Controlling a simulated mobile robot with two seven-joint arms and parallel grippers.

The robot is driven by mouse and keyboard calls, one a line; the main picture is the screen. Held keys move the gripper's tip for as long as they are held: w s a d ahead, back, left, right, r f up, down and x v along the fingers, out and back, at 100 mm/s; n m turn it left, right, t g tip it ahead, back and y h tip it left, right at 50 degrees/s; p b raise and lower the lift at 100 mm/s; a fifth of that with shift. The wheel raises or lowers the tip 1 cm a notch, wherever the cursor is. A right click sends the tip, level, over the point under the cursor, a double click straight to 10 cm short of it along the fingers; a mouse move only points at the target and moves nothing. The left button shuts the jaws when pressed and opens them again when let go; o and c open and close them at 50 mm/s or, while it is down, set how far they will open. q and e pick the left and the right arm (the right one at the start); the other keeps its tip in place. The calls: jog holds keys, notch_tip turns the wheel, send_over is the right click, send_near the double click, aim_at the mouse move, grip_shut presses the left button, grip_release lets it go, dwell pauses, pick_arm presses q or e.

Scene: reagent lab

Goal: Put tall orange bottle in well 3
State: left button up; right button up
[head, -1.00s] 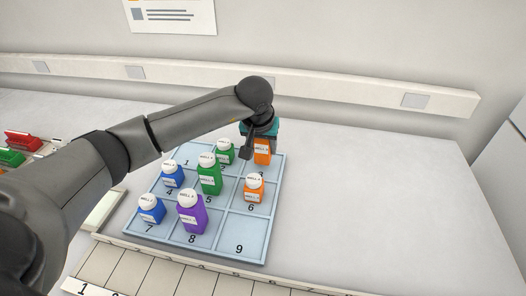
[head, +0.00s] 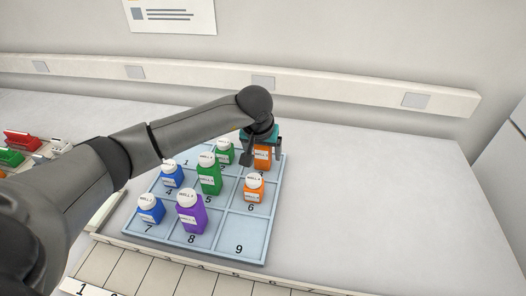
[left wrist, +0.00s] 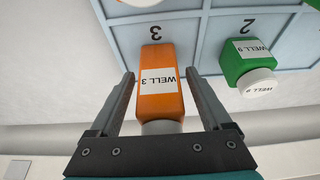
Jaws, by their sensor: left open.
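The tall orange bottle (head: 262,157) stands in well 3, at the back right of the blue tray (head: 236,243). In the left wrist view its label on the orange bottle (left wrist: 160,84) reads WELL 3, and the printed 3 shows just beside it. My left gripper (head: 262,145) is at the bottle's top, coming down from above. In the left wrist view the jaws of the left gripper (left wrist: 160,95) are open, one finger on each side of the bottle, with gaps visible. The bottle's cap is mostly hidden by the gripper. My right gripper is not in view.
A short orange bottle (head: 254,188) stands in well 6, in front. A small green bottle (head: 224,152) is in well 2, close to the left gripper. A tall green (head: 209,176), a purple (head: 190,213) and two blue bottles stand on the tray. Well 9 is empty; the table right is clear.

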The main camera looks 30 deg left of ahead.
pick_arm(q)
jog(key=shift+r, duration=0.15)
jog(key=shift+r, duration=0.3)
jog(key=p+v, duration=0.1)
jog(key=v, duration=1)
jog(key=shift+s+r, duration=0.2)
